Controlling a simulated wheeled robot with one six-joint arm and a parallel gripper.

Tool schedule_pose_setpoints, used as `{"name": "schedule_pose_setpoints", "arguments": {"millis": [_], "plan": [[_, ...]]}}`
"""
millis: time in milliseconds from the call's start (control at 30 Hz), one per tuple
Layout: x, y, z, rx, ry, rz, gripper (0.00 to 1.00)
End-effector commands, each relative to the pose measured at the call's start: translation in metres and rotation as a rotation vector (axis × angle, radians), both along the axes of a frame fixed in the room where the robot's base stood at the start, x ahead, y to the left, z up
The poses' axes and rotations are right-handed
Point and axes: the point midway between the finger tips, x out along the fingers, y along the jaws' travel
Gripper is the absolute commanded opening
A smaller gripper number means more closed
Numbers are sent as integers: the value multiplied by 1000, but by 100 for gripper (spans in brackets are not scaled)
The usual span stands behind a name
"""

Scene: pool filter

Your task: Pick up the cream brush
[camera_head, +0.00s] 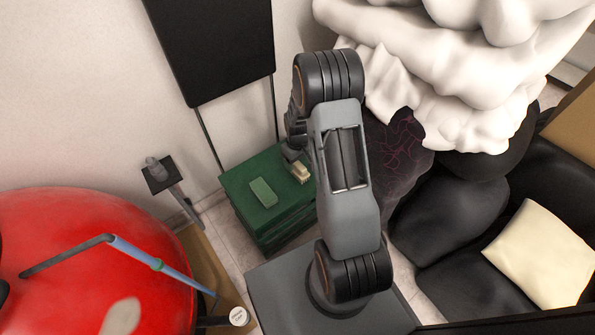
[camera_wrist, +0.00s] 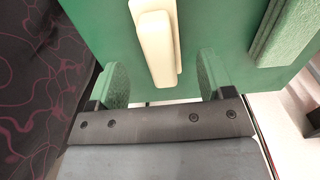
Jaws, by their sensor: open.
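The cream brush (camera_head: 301,173) lies on top of the green cabinet (camera_head: 285,212), near its back right side. In the wrist view the brush (camera_wrist: 154,42) runs up and down the picture, and its upper end is cut off by the frame. My gripper (camera_wrist: 161,70) is open, with one green-padded finger on each side of the brush's lower end. I see a gap on both sides, and neither finger touches it. Whether the fingertips are level with the brush or above it, I cannot tell. In the head view my arm hides most of the gripper.
A green block (camera_head: 263,191) lies left of the brush; it also shows in the wrist view (camera_wrist: 287,34). A dark, pink-patterned thing (camera_head: 402,150) stands close to the cabinet's right. A large red ball (camera_head: 90,250) and a small black stand (camera_head: 158,174) are farther left.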

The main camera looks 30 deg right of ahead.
Motion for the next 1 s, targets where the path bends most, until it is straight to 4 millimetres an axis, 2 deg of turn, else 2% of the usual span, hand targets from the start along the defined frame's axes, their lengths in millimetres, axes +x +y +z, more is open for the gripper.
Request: {"name": "schedule_pose_setpoints", "arguments": {"millis": [167, 500, 767, 1000], "plan": [[-1, 0, -9, 1, 1, 0, 74], [-3, 1, -52, 1, 1, 0, 74], [-2, 1, -52, 0, -1, 0, 74], [-2, 1, -52, 0, 0, 0, 52]]}}
